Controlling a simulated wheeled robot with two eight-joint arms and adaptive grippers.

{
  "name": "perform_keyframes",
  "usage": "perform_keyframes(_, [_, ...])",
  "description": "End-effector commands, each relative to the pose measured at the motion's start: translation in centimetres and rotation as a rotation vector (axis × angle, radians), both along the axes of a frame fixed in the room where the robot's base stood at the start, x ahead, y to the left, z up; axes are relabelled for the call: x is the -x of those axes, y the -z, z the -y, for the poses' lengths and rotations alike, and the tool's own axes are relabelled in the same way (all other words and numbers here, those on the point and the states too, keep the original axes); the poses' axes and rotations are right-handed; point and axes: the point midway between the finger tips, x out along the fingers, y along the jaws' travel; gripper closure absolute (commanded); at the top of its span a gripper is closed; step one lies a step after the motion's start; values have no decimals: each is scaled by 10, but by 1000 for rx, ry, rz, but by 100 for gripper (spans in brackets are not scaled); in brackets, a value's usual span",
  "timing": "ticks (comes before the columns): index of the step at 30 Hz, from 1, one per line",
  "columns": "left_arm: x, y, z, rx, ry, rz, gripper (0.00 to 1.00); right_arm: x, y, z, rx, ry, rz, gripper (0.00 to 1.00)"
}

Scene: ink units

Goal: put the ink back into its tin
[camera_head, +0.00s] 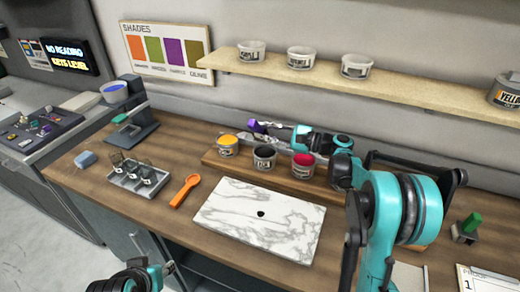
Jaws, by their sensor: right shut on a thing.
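A small black ink blob (261,213) lies on the white marble slab (285,232). Three open tins stand on a wooden board behind it: a yellow-ink tin (228,147), a black-ink tin (264,159) and a red-ink tin (302,167). My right gripper (272,126) reaches in above and behind the tins. It is shut on a purple-ended tool (257,126), whose other parts are hard to make out. My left gripper (169,268) shows only partly at the bottom, in front of the bench; its fingers are too small to read.
An orange spoon-like tool (185,191) and a grey tray (137,180) with small items lie left of the slab. A scale with a blue bowl (114,92) stands back left. A shelf (405,87) with tins runs above.

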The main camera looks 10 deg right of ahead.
Motion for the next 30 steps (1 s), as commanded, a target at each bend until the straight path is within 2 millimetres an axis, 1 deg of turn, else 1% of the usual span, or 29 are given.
perform_keyframes(5, [0, 3, 0, 0, 0, 0, 60, -6, -1, 5, -22, 13, 5, 100])
perform_keyframes(8, [0, 7, 0, 0, 0, 0, 60, -6, 4, 5, -22, 13, 5, 100])
perform_keyframes(14, [0, 21, 0, 0, 0, 0, 60, -8, 25, 6, -21, 12, 6, 100])
perform_keyframes(19, [0, 38, 0, 0, 0, 0, 60, -9, 49, 7, -21, 12, 6, 100])
perform_keyframes(24, [0, 53, 0, 0, 0, 0, 60, -17, 71, 12, -21, 12, 6, 100])
perform_keyframes(27, [0, 58, 0, 0, 0, 0, 60, -20, 79, 14, -21, 12, 6, 100])
perform_keyframes(30, [0, 60, 0, 0, 0, 0, 60, -21, 83, 15, -21, 12, 6, 100])
